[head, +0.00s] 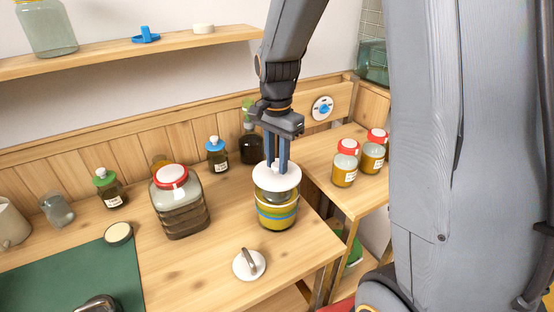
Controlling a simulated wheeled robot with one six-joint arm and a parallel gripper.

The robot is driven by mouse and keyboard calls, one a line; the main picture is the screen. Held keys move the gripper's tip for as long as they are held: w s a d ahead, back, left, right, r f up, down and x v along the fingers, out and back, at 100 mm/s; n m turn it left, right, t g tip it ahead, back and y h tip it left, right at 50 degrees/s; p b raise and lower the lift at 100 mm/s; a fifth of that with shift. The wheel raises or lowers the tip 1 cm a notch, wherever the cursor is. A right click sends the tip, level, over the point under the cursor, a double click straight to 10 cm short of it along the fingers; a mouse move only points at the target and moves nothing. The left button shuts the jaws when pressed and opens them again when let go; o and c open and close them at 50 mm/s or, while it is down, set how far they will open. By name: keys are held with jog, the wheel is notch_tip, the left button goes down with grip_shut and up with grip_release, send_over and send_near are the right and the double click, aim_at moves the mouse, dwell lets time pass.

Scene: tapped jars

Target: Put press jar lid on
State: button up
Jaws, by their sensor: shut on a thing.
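The press jar (277,212) is a glass jar with yellow-green contents and a blue band. It stands on the wooden counter near its right end. A white round lid (278,178) is at the jar's mouth. I cannot tell if it is fully seated or just above the rim. My gripper (278,164) points straight down with blue fingers and is shut on the knob at the middle of the white lid. The fingers hide most of the knob.
A large jar with a red-rimmed lid (181,203) stands to the left. A white disc with a handle (249,264) lies in front. Small bottles (217,156) stand behind. Red-lidded jars (345,165) stand on the right counter. A green mat (80,275) lies at front left.

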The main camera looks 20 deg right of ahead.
jog(key=o, duration=1.1)
jog(key=shift+r+b, duration=0.9)
jog(key=shift+r, duration=3)
